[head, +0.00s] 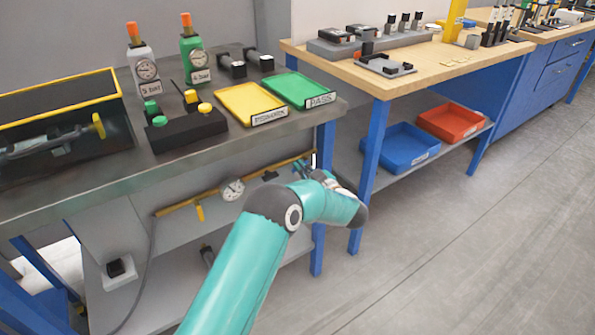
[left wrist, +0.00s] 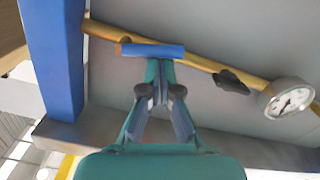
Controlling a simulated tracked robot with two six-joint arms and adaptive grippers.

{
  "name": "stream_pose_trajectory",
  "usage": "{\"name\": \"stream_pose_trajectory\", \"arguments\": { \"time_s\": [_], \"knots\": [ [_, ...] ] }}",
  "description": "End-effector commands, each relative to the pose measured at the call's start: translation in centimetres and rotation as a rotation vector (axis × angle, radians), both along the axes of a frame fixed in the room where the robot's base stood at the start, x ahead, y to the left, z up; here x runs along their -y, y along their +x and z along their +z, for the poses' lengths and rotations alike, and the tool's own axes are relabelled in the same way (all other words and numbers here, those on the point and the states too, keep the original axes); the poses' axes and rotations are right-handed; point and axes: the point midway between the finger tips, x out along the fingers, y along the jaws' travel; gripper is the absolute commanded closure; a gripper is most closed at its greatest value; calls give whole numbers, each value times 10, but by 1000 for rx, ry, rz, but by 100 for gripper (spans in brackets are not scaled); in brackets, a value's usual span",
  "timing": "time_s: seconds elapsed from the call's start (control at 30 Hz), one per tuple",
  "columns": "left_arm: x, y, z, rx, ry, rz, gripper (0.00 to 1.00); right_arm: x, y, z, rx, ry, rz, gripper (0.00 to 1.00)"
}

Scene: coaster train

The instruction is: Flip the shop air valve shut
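A brass pipe (head: 175,208) with a round gauge (head: 233,189) runs under the left bench. A yellow lever (head: 200,212) hangs down from the pipe left of the gauge. In the left wrist view a blue lever (left wrist: 152,50) lies across the pipe (left wrist: 215,65), nearly along it. No label shows which lever is the shop air valve. My left gripper (head: 304,168) is at the right end of the pipe. In the left wrist view its fingers (left wrist: 160,75) are together, with tips right at the blue lever; contact is unclear. My right gripper is out of view.
A black knob (left wrist: 232,81) sits on the pipe between the blue lever and the gauge. A blue bench leg (left wrist: 55,60) stands close beside the pipe's end. The bench top (head: 65,195) is above, and a lower shelf (head: 170,285) is below.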

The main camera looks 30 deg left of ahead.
Motion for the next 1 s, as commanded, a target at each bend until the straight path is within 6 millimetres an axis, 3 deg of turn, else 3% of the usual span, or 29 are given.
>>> {"name": "stream_pose_trajectory", "arguments": {
  "time_s": [0.03, 1.0],
  "knots": [
    [1, 1, -10, 38, -17, -2, 100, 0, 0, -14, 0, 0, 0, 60],
    [3, 12, -49, 888, -371, 0, 100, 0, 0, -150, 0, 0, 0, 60]
  ]
}}
